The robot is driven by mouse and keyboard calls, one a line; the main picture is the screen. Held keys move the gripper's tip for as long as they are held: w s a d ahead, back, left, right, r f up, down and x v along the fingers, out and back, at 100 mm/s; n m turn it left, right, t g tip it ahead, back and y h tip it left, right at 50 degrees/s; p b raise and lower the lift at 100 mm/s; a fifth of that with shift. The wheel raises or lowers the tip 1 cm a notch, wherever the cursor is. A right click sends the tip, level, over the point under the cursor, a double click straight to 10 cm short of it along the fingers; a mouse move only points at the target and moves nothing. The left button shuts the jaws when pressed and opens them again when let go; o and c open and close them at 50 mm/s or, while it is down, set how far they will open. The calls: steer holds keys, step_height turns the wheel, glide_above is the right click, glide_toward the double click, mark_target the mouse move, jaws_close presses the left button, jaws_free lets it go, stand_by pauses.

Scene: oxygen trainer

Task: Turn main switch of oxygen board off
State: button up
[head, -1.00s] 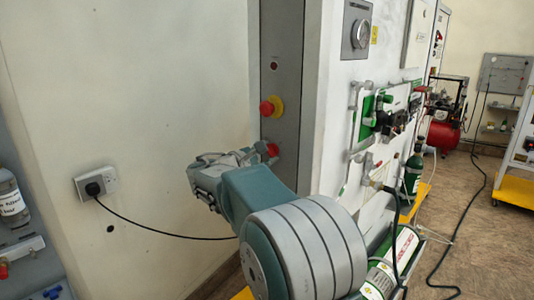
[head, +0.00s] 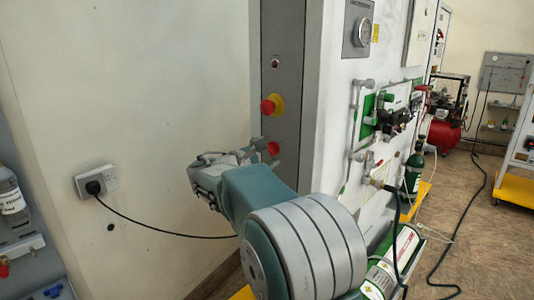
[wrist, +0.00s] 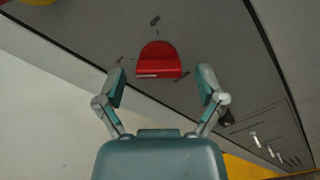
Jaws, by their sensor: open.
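The main switch is a red knob (head: 272,149) on the narrow grey side panel of the oxygen board, below the emergency stop button. It also shows in the wrist view as a red knob (wrist: 158,57) with a pale strip along its lower edge. My gripper (wrist: 161,82) is open and empty, facing the panel. Its two fingers stand left and right of the knob in the wrist view, with the knob a little beyond the tips; no contact shows. In the head view my wrist and arm hide part of the gripper and the panel below the knob.
A red emergency stop on a yellow base (head: 270,106) sits above the knob, with a small lamp (head: 275,62) higher up. A wall socket with a black plug (head: 95,187) and cable is at the left. Valves and green cylinders (head: 413,170) stand right of my arm.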

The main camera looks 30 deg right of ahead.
steer(key=v, duration=1.2)
